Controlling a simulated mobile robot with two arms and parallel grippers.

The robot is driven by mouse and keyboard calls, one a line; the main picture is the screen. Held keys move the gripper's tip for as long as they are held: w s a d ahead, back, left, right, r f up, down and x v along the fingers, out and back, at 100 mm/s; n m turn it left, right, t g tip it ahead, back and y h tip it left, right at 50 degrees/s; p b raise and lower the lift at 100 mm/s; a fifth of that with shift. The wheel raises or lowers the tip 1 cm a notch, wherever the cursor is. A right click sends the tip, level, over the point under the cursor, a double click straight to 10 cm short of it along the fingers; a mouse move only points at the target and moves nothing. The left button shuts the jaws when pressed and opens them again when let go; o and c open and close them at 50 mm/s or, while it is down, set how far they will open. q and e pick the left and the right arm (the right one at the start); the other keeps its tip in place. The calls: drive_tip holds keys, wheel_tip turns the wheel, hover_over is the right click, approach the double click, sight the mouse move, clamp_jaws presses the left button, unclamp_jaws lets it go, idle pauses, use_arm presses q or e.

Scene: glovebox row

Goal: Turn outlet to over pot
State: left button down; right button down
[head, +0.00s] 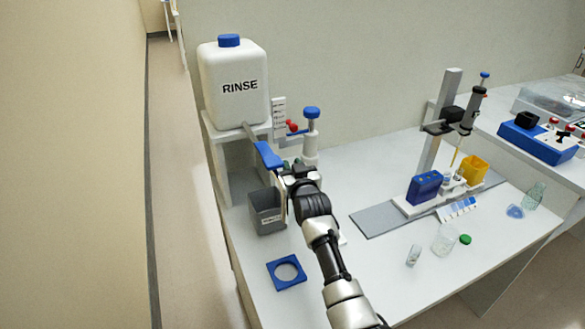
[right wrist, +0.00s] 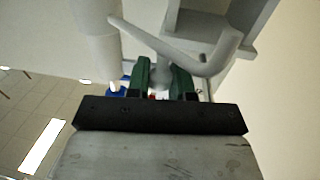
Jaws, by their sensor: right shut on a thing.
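My right gripper (head: 290,168) reaches in beside the white bottle dispenser (head: 311,140) with a blue knob. In the right wrist view its green fingers (right wrist: 162,80) are shut on a grey part that looks like the end of the outlet. A pale curved tube, apparently the outlet (right wrist: 180,60), passes just beyond the fingers. In the head view my gripper hides most of this tube. My left gripper is not in view.
The white RINSE tank (head: 232,85) stands on a shelf behind, with a blue lever (head: 268,154) in front. A blue ring plate (head: 286,272) lies near the front. A stand (head: 445,110), yellow cup (head: 472,169) and clear beaker (head: 445,238) are right. The centre back is clear.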

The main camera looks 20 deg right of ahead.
idle(0.3)
drive_tip(key=c, duration=1)
unclamp_jaws()
drive_tip(key=shift+d, duration=0.1)
drive_tip(key=s, duration=1.1)
drive_tip(key=shift+a+b, duration=0.2)
drive_tip(key=shift+b, duration=0.15)
drive_tip(key=shift+w, duration=0.1)
